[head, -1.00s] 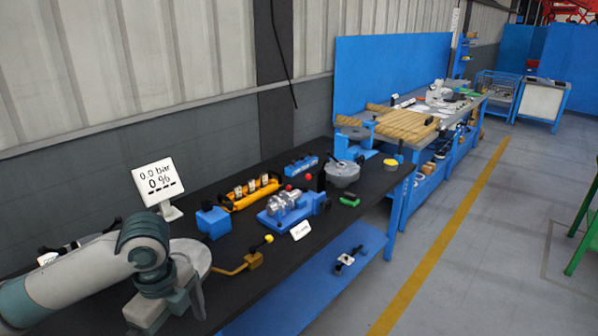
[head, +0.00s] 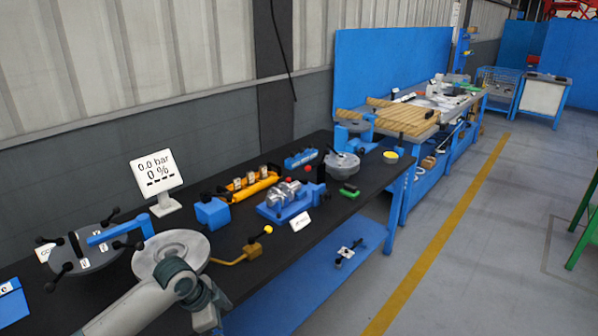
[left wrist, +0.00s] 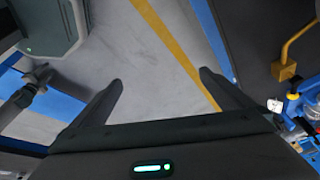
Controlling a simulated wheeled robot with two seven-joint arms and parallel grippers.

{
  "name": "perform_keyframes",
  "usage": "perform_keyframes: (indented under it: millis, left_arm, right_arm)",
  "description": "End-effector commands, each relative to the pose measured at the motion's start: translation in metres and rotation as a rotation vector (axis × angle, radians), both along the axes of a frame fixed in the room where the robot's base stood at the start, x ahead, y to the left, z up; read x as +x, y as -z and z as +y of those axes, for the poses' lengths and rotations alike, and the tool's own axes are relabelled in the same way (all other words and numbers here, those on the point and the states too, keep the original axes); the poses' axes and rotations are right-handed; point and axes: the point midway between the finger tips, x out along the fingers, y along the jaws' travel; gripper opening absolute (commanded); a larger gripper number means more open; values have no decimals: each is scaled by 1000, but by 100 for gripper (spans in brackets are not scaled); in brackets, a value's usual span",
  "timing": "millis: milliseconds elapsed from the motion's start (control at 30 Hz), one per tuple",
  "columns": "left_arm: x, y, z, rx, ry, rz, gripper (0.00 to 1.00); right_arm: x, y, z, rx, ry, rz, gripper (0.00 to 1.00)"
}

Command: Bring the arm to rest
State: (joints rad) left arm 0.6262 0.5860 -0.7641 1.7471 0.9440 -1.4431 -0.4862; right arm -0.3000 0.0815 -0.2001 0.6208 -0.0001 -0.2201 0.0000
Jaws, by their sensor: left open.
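My left arm comes in from the bottom left of the head view, with its wrist low in front of the bench. My left gripper (left wrist: 160,82) shows in the left wrist view with two dark fingers spread apart and nothing between them. Grey floor lies beyond the fingers. In the head view the gripper is at the bottom edge, partly cut off. A round grey flanged part (head: 175,245) lies on the black bench top (head: 235,285), just behind my wrist and partly covered by it. My right gripper cannot be made out.
A dark round plate with black-knobbed handles (head: 95,258) and a pressure display (head: 157,173) stand on the bench. A yellow-knobbed lever (head: 252,249), a blue fixture with metal cylinders (head: 285,205) and a blue block (head: 212,212) stand farther right. Open floor (head: 480,270) lies right of the bench.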

Motion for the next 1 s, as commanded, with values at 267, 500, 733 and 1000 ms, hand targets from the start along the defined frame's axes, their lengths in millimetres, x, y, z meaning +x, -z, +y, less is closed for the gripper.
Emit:
perform_keyframes:
  millis: [267, 500, 733, 1000]
  left_arm:
    - [10, 166, 23, -81, -382, 14, 100]
    - [-33, 291, 54, -73, -615, 30, 100]
    - [-109, 395, 79, -32, -771, 59, 100]
    - [-226, 493, 96, 28, -895, 104, 100]
  right_arm:
    - [0, 20, -2, -2, -1, 1, 38]
    - [-1, 32, -2, -1, 0, 1, 38]
    - [-1, 42, 2, 2, 1, 1, 38]
    - [-1, 52, 5, 5, 2, 1, 38]
